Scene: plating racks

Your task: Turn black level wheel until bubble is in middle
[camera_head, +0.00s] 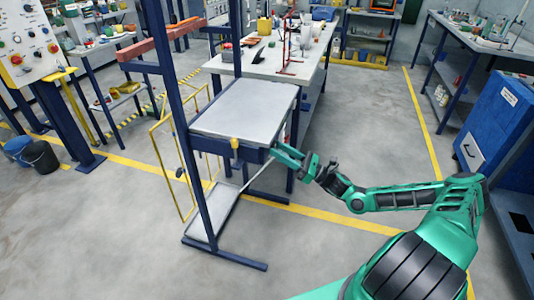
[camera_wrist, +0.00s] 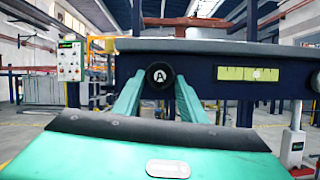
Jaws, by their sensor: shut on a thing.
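The black level wheel (camera_wrist: 160,75) is a round knob with a pale mark on its face, on the dark blue front edge of the rack's shelf. My gripper (camera_wrist: 159,82) is shut on it, one green finger on each side. In the head view my gripper (camera_head: 275,150) reaches the shelf edge from the right and the wheel is hidden there. A yellow-green level vial (camera_wrist: 247,74) sits on the same edge, right of the wheel in the wrist view. It has dark marks near its middle; I cannot tell exactly where the bubble is.
The rack's grey shelf top (camera_head: 245,108) is bare. A cluttered workbench (camera_head: 270,65) stands behind it and a blue cabinet (camera_head: 495,110) stands at the right. Black and blue buckets (camera_head: 40,157) stand at the left. The floor in front is clear.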

